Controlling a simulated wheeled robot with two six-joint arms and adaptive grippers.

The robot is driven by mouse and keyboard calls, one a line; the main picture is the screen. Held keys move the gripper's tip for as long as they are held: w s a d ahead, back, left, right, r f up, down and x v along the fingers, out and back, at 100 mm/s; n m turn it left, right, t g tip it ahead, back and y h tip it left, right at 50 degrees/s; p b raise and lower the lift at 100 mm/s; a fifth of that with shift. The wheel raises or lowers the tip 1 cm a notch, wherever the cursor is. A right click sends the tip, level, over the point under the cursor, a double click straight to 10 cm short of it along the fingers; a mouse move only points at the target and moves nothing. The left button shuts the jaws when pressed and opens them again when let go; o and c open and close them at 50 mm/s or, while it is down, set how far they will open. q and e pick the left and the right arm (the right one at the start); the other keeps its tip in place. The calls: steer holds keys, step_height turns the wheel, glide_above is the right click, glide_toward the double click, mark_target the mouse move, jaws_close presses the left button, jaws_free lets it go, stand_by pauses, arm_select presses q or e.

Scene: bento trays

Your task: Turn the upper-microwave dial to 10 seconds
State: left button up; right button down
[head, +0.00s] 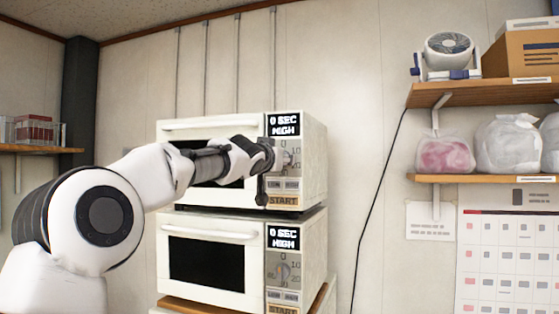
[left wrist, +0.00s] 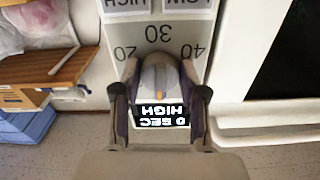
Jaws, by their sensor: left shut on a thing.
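The upper microwave (head: 315,150) is white and stands on top of a second one. Its display (head: 285,124) reads 0 SEC and HIGH. My left gripper (head: 283,158) reaches its control panel and hides most of the dial in the head view. In the left wrist view the picture is upside down, and the left gripper (left wrist: 158,85) is shut on the grey dial (left wrist: 158,70), one finger on each side. The orange mark on the dial points toward the display (left wrist: 160,115). Numbers 20, 30 and 40 show around the dial. My right gripper is not in view.
The lower microwave (head: 210,232) sits directly below, its display (head: 283,238) also reading 0 SEC and HIGH. Shelves (head: 480,94) with a fan and bags are on the right wall. A black cable (head: 372,210) hangs right of the microwaves.

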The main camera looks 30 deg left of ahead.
arm_select(q)
steer(key=m, duration=0.5)
steer(key=shift+a+m, duration=0.1)
steer(key=shift+m, duration=0.2)
steer(key=m+p, duration=0.1)
steer(key=m, duration=0.4)
steer(key=shift+r, duration=0.15)
steer(key=shift+s+m, duration=0.1)
steer(key=shift+m, duration=0.2)
steer(key=o, duration=1.1)
steer(key=shift+a, duration=0.1)
steer(key=shift+w, duration=0.2)
steer(key=shift+s, duration=0.1)
